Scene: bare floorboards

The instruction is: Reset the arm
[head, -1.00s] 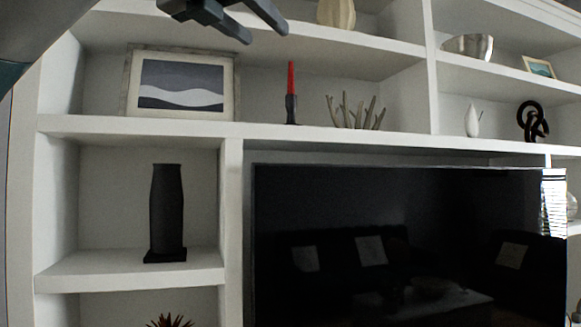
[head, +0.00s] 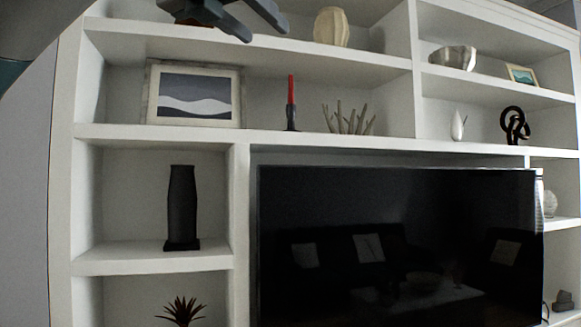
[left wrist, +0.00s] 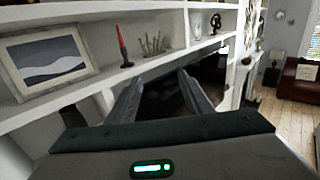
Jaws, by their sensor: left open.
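My left gripper (head: 262,18) shows at the top of the head view, dark grey, its two fingers apart and nothing between them. It is in front of the upper part of the white shelf unit (head: 300,143). In the left wrist view the same gripper (left wrist: 160,92) points forward with its fingers spread and empty, and the dark TV shows beyond them. My left arm (head: 50,30) comes in at the upper left corner of the head view. My right gripper is in neither view.
The shelves hold a framed picture (head: 194,95), a red candle (head: 291,90), a branch-like ornament (head: 348,122), a black vase (head: 182,205) and a pale vase (head: 332,27). A large TV (head: 400,240) fills the middle. Floorboards (left wrist: 285,125) are open at right in the wrist view.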

